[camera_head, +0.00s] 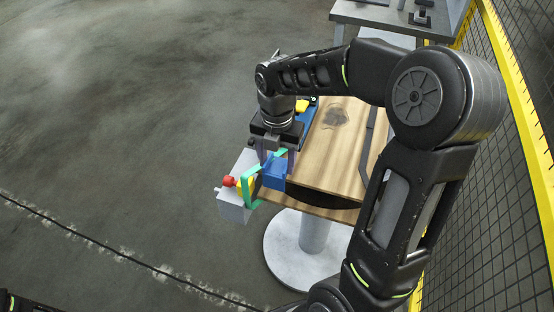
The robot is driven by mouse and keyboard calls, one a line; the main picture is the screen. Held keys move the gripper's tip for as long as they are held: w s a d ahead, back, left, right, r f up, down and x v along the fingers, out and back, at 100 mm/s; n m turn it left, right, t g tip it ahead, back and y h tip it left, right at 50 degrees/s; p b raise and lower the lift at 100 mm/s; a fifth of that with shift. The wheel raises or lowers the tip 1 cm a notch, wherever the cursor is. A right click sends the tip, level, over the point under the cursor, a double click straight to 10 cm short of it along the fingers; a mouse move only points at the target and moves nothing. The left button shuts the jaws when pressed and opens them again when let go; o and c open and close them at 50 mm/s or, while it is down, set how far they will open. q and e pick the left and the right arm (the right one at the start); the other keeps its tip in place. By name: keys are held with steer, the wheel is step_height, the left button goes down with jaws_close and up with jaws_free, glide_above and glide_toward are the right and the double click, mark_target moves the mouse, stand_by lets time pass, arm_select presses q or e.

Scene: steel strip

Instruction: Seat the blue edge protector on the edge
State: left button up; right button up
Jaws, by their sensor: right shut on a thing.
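The blue edge protector (274,177) is a small blue block at the near left corner of the wooden table (329,157). My right gripper (277,166) points down over it and is shut on it. The fingers hide part of the block. Whether it touches an edge, I cannot tell. A thin dark strip (371,128) runs along the table top, partly behind my right arm. My left gripper is out of view.
A green band (248,192) and a grey box (233,206) with a red knob (229,181) sit close left of the block. A blue item with yellow (302,106) lies behind my gripper. A yellow-framed mesh fence (520,115) stands at right. The floor at left is clear.

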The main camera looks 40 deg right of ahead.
steer(key=shift+f, duration=0.15)
steer(key=o, duration=1.4)
steer(key=shift+o, duration=0.2)
step_height(320, 180, up, 8)
steer(key=shift+b, duration=0.3)
steer(key=shift+f, duration=0.15)
